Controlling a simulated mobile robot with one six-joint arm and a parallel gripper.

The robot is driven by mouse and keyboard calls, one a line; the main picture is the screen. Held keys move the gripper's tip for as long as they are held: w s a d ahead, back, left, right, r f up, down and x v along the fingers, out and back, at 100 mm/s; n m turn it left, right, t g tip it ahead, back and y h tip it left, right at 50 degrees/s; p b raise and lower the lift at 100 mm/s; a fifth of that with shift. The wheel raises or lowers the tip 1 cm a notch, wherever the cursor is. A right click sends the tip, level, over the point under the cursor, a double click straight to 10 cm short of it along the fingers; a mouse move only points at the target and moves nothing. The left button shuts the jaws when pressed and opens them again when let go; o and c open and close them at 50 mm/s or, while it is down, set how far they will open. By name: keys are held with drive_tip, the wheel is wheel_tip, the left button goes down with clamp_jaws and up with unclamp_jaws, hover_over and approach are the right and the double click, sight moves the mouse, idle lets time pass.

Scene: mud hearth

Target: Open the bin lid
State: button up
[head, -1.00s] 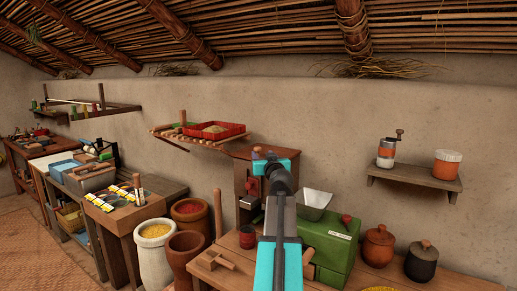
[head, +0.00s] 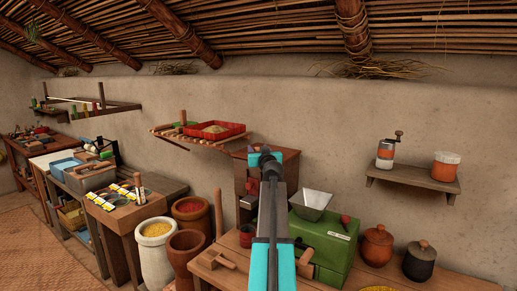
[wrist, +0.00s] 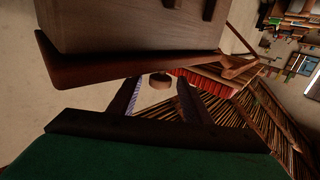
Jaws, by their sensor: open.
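A wooden box with a red-brown lid (head: 288,153) stands against the wall behind my arm in the head view; I take it as the bin. In the wrist view, which is upside down, the box (wrist: 130,25) fills the top, with the lid's edge (wrist: 120,70) below it. A small round wooden knob (wrist: 160,81) shows by the lid. My gripper (wrist: 157,88) is open, with one finger to each side of the knob in the picture; contact cannot be told. The lid looks closed.
A shelf with a red tray (head: 215,131) is left of the box. A green machine with a metal hopper (head: 312,200) stands to the right on the bench, with clay jars (head: 376,243) beyond. A wall shelf (head: 412,181) is farther right.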

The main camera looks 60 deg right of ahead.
drive_tip(key=shift+w+d, duration=0.4)
clamp_jaws()
drive_tip(key=shift+d, duration=0.25)
drive_tip(key=shift+a+r, duration=0.1)
drive_tip(key=shift+a, duration=0.15)
drive_tip(key=shift+r+p, duration=0.2)
drive_tip(key=shift+p, duration=0.2)
